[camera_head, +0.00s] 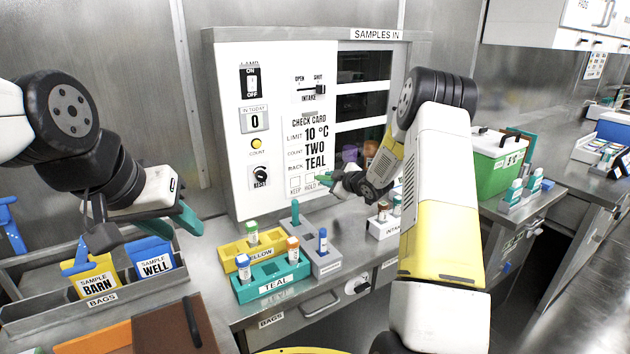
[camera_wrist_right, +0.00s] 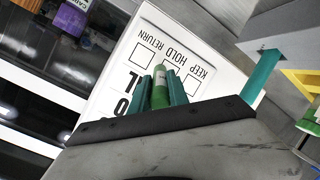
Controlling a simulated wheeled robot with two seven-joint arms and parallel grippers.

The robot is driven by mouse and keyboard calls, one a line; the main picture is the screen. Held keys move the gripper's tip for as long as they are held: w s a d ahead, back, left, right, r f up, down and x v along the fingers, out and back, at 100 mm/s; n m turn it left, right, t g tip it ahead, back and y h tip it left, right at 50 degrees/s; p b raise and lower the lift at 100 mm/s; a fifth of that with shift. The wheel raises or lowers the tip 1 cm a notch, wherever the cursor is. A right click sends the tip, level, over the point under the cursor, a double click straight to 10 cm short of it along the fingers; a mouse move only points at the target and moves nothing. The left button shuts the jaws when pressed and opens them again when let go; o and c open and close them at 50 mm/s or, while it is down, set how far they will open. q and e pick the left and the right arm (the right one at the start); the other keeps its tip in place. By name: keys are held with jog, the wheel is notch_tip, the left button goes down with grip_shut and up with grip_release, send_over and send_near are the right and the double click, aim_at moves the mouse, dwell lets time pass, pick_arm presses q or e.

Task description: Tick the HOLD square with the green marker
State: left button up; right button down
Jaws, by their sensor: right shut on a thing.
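The check card (camera_head: 312,140) is on the white panel, with KEEP, HOLD and RETURN squares along its bottom. It also shows in the right wrist view (camera_wrist_right: 115,95), turned nearly upside down. My right gripper (camera_wrist_right: 166,90) is shut on the green marker (camera_wrist_right: 161,80), which points at the card in the HOLD column. The KEEP square (camera_wrist_right: 191,85) and RETURN square (camera_wrist_right: 143,55) look empty. I cannot tell whether the tip touches the card. In the head view my right gripper (camera_head: 330,179) is beside the HOLD square (camera_head: 310,182). My left gripper (camera_head: 172,222) is open and empty above the bags.
Teal (camera_head: 273,285) and yellow (camera_head: 240,254) vial racks stand on the counter below the panel, with a grey block (camera_head: 325,262) beside them. A bag bin (camera_head: 60,315) is at left. An intake rack (camera_head: 383,230) stands near my right arm. A green box (camera_head: 493,170) is at right.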

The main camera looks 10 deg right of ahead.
jog(key=shift+a, duration=0.15)
jog(key=shift+s+a, duration=0.35)
jog(key=shift+a, duration=0.55)
jog(key=shift+s+a, duration=0.3)
jog(key=shift+a, duration=0.55)
jog(key=s+d, duration=0.2)
jog(key=s, duration=0.3)
jog(key=shift+s+d, duration=0.15)
jog(key=shift+s, duration=0.15)
jog(key=shift+s, duration=0.1)
jog(key=s, duration=0.1)
jog(key=s+d, duration=0.1)
jog(key=shift+s, duration=0.3)
jog(key=shift+w, duration=0.15)
